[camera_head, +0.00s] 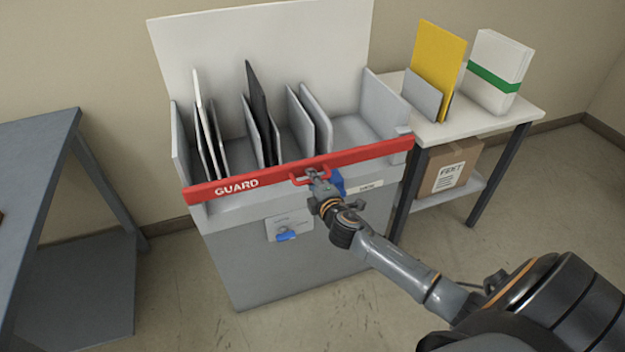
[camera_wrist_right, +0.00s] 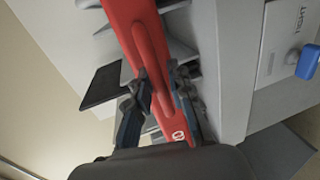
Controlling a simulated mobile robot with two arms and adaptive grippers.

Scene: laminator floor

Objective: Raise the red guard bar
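The red guard bar (camera_head: 265,174), marked GUARD, lies across the upper front of the grey slotted unit (camera_head: 285,258), running parallel to its front edge. A red loop handle (camera_head: 300,180) sticks out near the bar's middle. My right gripper (camera_head: 315,177) is at this handle. In the right wrist view my right gripper (camera_wrist_right: 160,92) has one finger on each side of the red handle, close against it, and looks shut on it. The bar (camera_wrist_right: 122,18) runs behind the fingers there. My left gripper is not in view.
Thin grey, white and black panels (camera_head: 258,105) stand in the unit behind the bar. Blue knobs (camera_head: 287,234) sit on its front. A white-topped side table (camera_head: 490,113) stands at right, a grey table (camera_head: 35,165) at left.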

